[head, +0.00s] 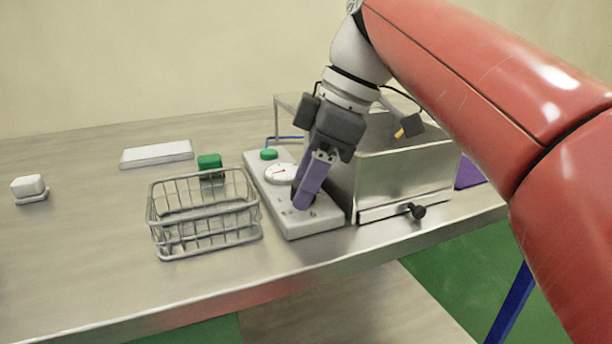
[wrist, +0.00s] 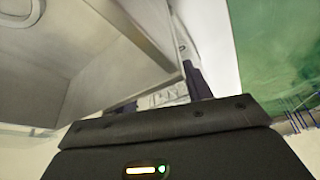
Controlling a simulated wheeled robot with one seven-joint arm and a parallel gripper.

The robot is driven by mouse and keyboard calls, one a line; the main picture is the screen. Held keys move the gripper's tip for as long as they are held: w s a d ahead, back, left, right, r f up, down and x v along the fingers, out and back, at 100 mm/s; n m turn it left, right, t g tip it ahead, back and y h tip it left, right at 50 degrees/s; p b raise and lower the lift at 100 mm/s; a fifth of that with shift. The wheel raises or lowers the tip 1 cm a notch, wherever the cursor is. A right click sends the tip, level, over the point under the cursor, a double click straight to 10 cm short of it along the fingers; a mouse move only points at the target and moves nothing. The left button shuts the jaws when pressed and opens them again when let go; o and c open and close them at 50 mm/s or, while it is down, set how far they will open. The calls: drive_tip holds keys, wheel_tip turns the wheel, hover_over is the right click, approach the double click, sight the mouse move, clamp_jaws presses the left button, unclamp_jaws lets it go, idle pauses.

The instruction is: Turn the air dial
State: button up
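The white control panel (head: 318,226) lies on the metal table beside the clear-walled box. It carries a round pressure gauge (head: 281,173) with a white face and a green button (head: 269,154). My gripper (head: 300,203) points down and tilted over the panel's front part, its purple fingers reaching close to the surface. The air dial cannot be made out; the fingers may hide it. In the wrist view my gripper's dark fingers (wrist: 160,94) stand apart, but what lies between them is unclear. I cannot tell whether they touch or grip anything.
The metal box (head: 405,175) with a black knob (head: 418,211) stands close on the right of my gripper. A wire basket (head: 205,236) is left of the panel.

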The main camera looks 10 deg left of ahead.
drive_tip(key=c, duration=0.9)
drive_tip(key=shift+o, duration=0.2)
drive_tip(key=n, duration=0.2)
drive_tip(key=n+g, duration=0.1)
drive_tip(key=n, duration=0.1)
drive_tip(key=shift+w+n+g+h, duration=0.1)
drive_tip(key=shift+n+g+h, duration=0.2)
drive_tip(key=shift+n+h, duration=0.1)
drive_tip(key=o, duration=1)
drive_tip(key=shift+c, duration=0.2)
